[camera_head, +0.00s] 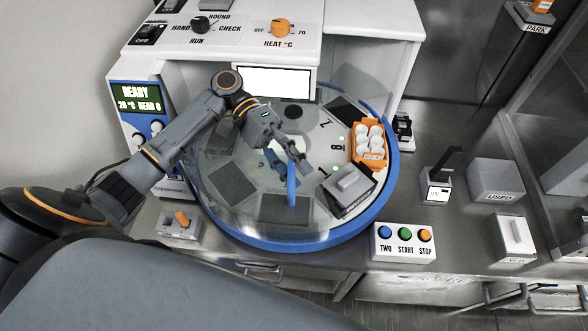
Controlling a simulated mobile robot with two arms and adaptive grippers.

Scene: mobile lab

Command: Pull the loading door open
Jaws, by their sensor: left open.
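A clear curved cover (232,205) stands over a round turntable with a blue rim (330,236). An upright blue bar (291,182), seemingly the loading door's handle, stands at the front of the clear cover. The clear panel's edges are faint, so I cannot tell how far the door stands open. My left gripper (288,166) reaches in from the left over the cover. It is open, with its fingers close to the upper part of the blue bar; I cannot tell whether they touch it. My right gripper is not in view.
On the turntable's right are an orange rack of white-capped vials (368,146) and a grey block (347,190). A button box (403,243) stands front right. An orange-lever switch (181,222) is front left. A USED box (496,180) stands right. The white machine housing (345,48) rises behind.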

